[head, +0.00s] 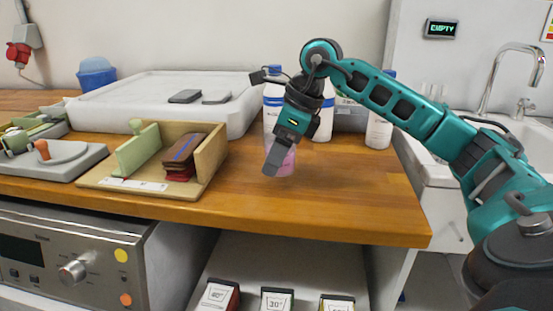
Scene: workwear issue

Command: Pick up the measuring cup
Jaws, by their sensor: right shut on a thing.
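The measuring cup (287,163) looks like a small clear vessel with a pinkish tint. It is at the wooden counter, right of the middle, in front of the white bottles. My right gripper (275,158) reaches down to it from above and is shut on it. The fingers hide part of the cup, and I cannot tell whether its base touches the counter. My left gripper is not in view.
White bottles (325,115) stand close behind the cup. A wooden holder with brown folded items (182,155) is to the left. A large white tray (150,92) lies behind it. A sink (440,165) is at right. The counter's front right is clear.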

